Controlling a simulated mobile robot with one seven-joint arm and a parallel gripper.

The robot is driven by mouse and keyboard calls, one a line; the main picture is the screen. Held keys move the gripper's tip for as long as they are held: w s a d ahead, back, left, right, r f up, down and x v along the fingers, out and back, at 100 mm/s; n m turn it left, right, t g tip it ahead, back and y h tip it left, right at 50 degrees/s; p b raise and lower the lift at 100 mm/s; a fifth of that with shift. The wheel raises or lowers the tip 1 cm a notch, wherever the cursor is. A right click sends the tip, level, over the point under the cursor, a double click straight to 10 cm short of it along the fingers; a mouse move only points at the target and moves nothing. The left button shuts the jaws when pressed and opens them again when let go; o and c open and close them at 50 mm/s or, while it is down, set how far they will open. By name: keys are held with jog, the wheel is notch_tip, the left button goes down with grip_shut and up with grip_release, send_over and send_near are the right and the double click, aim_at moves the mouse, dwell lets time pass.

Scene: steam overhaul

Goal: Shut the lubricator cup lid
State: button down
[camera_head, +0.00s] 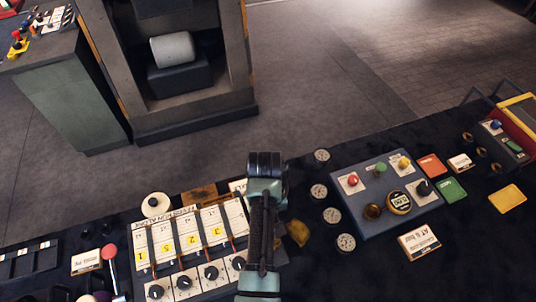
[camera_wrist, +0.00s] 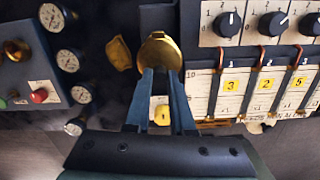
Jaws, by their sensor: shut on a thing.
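A round brass piece (camera_wrist: 160,48), which looks like the lubricator cup lid, shows in the wrist view at the fingertips. Its face is tilted towards the camera. My gripper (camera_wrist: 161,72) is shut on its near edge, the two blue fingers converging there. I cannot tell how far the lid stands from the cup's rim, as the cup beneath is hidden. In the head view my arm covers the fingertips and the lid.
A brass-yellow piece (camera_head: 298,232) lies right of my arm. Several gauges (camera_head: 318,191) and a button box (camera_head: 380,192) stand further right. A panel with knobs and numbered strips (camera_head: 190,236) is close on the left. A white round spool (camera_head: 155,205) stands behind it.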

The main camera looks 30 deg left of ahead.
jog(key=shift+f, duration=0.1)
jog(key=c, duration=0.8)
grip_release()
jog(key=shift+o, duration=0.2)
notch_tip(320, 180, up, 13)
jog(key=p, duration=0.5)
jog(key=shift+w+a, duration=0.25)
jog(key=shift+a, duration=0.05)
